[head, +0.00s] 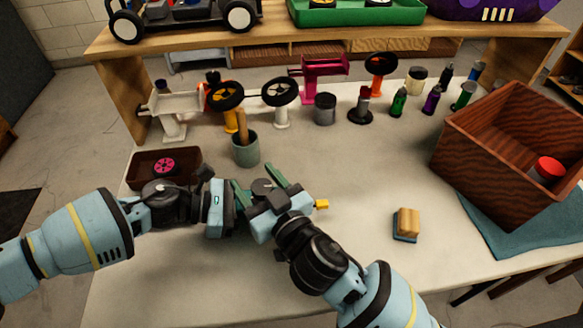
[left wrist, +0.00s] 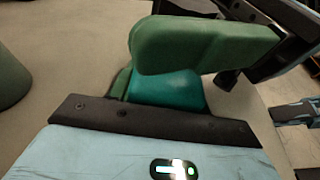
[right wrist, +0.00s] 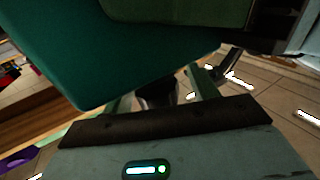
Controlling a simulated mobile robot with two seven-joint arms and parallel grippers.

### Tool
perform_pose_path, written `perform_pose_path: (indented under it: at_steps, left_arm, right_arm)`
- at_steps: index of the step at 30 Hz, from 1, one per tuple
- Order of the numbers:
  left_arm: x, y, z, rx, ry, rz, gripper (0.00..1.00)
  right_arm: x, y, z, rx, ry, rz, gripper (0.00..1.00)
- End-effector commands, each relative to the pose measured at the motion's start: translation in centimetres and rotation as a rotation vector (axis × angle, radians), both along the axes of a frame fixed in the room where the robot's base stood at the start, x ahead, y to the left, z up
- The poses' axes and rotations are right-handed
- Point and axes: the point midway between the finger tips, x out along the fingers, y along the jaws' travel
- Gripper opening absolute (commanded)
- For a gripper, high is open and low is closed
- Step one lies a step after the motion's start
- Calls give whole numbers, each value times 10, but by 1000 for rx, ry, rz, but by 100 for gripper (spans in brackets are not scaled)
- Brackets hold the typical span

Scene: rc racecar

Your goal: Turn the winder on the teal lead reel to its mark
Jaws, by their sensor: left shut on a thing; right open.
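The teal lead reel shows in the left wrist view as a teal body (left wrist: 170,90) partly behind a green finger pad. My left gripper (head: 242,198) is shut on it above the near left of the table. In the right wrist view the teal reel (right wrist: 80,50) fills the upper left, very close. My right gripper (head: 268,188) is open, right up against the left gripper from the right. In the head view the grippers hide most of the reel. A small yellow piece (head: 321,204) sticks out to their right; I cannot tell what it belongs to. The winder and its mark cannot be made out.
A brown tray (head: 187,180) with a pink wheel lies behind the left arm. A grey-green cup (head: 246,150) stands just behind the grippers. A yellow-and-blue block (head: 406,224) and a wooden crate (head: 465,162) are to the right. The middle right tabletop is clear.

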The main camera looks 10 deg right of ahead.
Motion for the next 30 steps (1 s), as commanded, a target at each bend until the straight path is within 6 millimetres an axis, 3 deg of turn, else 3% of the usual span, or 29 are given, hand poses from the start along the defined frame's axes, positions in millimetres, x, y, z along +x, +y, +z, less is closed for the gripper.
perform_pose_path:
  at_steps: [30]
  left_arm:
    - [0,0,0,1,0,1,27]
  right_arm:
    - [-4,3,-3,-11,7,552,59]
